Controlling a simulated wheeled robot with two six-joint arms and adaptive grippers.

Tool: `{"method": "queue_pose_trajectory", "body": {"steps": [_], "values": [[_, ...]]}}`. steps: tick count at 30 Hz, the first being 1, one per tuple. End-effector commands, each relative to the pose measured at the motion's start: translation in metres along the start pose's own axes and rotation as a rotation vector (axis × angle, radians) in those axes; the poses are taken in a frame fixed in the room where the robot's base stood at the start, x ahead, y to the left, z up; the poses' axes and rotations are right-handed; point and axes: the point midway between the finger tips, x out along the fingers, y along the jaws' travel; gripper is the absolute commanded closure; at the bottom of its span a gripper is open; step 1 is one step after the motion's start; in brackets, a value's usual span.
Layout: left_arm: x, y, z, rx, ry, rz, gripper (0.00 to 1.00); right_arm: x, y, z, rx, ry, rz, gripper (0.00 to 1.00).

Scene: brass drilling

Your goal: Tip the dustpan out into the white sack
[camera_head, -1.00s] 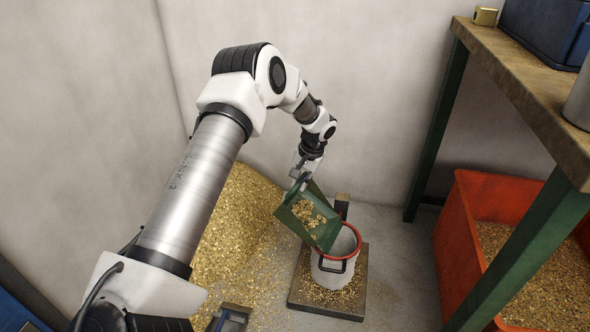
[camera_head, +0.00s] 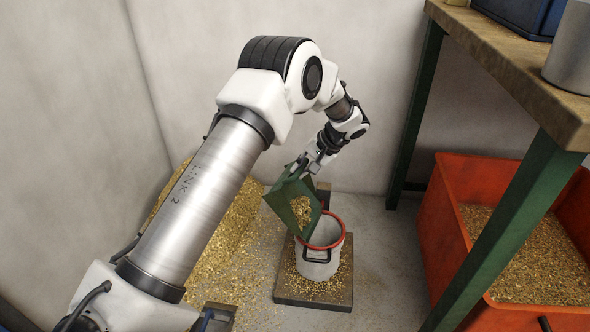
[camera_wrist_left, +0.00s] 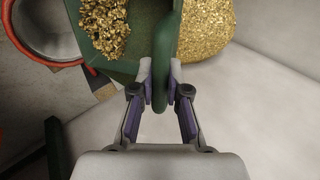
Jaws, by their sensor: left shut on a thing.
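The green dustpan (camera_head: 290,204) is tilted, its front edge down at the rim of the white sack (camera_head: 318,262). The sack has a red rim and a dark handle, and stands upright. Brass chips (camera_head: 301,210) lie in the dustpan. My left gripper (camera_head: 309,170) is shut on the dustpan's handle, above and behind the sack. In the left wrist view the gripper (camera_wrist_left: 160,88) has the green handle (camera_wrist_left: 163,60) between its fingers, and the red rim (camera_wrist_left: 30,45) shows at the upper left. My right gripper is not in view.
The sack stands on a low platform (camera_head: 290,291) strewn with chips. A heap of brass chips (camera_head: 225,240) lies left against the wall. A red bin (camera_head: 432,225) of chips and a green-legged bench (camera_head: 500,60) stand at right.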

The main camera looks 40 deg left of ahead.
Motion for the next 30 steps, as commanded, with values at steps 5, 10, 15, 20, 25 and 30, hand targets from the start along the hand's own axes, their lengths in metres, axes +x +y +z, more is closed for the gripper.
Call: {"method": "queue_pose_trajectory", "body": {"steps": [5, 10, 15, 20, 25, 30], "values": [[-0.011, 0.009, -0.001, 0.002, 0.004, -0.064, 1.00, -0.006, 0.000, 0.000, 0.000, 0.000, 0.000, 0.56], [-0.020, 0.017, 0.000, 0.001, 0.002, -0.124, 1.00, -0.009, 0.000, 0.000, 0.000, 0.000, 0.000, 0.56], [-0.028, 0.026, -0.001, 0.002, 0.004, -0.183, 1.00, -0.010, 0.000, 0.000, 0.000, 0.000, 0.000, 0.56], [-0.035, 0.035, 0.000, 0.001, 0.004, -0.239, 1.00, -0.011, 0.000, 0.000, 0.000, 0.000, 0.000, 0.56], [-0.043, 0.044, 0.000, 0.001, 0.003, -0.299, 1.00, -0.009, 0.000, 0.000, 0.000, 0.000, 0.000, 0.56], [-0.049, 0.054, 0.000, 0.001, 0.004, -0.358, 1.00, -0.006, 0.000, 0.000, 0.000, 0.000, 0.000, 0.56]]}}
